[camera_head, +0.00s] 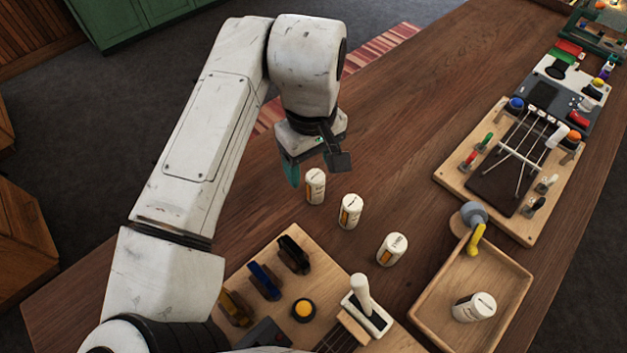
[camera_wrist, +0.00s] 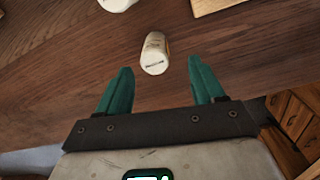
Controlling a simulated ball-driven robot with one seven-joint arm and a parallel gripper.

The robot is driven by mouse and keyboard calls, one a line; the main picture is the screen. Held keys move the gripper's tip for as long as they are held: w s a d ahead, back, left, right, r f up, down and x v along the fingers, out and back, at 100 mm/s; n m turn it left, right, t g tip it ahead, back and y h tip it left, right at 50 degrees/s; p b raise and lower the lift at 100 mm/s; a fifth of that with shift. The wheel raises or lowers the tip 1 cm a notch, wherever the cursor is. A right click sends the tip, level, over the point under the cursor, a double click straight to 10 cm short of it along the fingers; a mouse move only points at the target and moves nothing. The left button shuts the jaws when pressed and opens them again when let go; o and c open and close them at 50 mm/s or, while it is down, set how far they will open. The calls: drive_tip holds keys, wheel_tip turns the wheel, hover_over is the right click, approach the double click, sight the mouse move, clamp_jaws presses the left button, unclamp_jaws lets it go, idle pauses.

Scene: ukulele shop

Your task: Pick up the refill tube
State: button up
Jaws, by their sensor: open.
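Three white tubes with orange-marked labels stand on the wooden table in the head view: one nearest my gripper (camera_head: 315,187), a middle one (camera_head: 350,211) and one closer to the tray (camera_head: 392,249). Another similar white tube (camera_head: 474,307) is in the tray. I cannot tell which is the refill tube. My gripper (camera_wrist: 160,67) is open and empty, its teal fingers apart. In the wrist view, one white tube (camera_wrist: 155,53) stands ahead, roughly in line with the gap. A second white tube (camera_wrist: 117,4) is cut off at the top edge.
A wooden board (camera_head: 325,262) with dark, blue and brown clips is at lower middle. A board with strings (camera_head: 462,190) lies at right. The table is bare beyond the tubes.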

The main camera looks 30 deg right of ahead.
sight(315, 174)
drive_tip(key=shift+d+f+p, duration=0.2)
drive_tip(key=shift+f+p, duration=0.15)
drive_tip(key=shift+f, duration=1.1)
drive_tip(key=shift+d+f+p, duration=0.15)
drive_tip(key=shift+f+p, duration=0.2)
drive_tip(key=shift+f, duration=1.05)
drive_tip(key=shift+c, duration=0.4)
drive_tip(key=c, duration=1)
